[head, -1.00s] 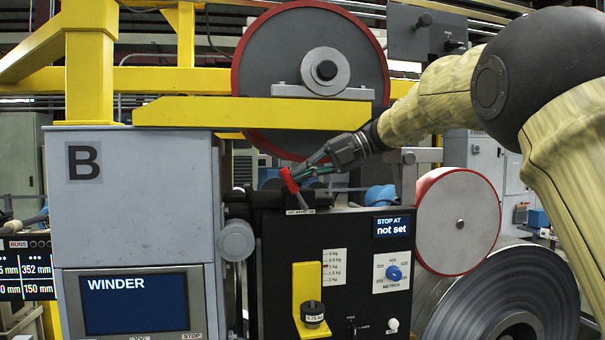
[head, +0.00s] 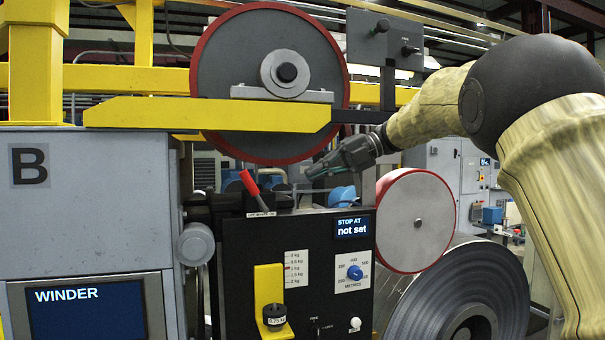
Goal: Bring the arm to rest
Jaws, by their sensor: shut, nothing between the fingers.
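My gripper (head: 318,172) is at the end of my arm, which reaches in from the right in the head view. It points left and slightly down, above the top of the black control box (head: 250,300). It is shut and empty. A red lever (head: 250,183) stands on the box's top, tilted to the left, to the left of my gripper. A clear gap lies between the fingertips and the lever.
A large red-rimmed wheel (head: 230,75) and a yellow beam (head: 200,115) are above and left. A smaller red-rimmed disc (head: 395,215) and a steel coil (head: 420,300) are below my arm. The grey winder cabinet (head: 90,220) stands left.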

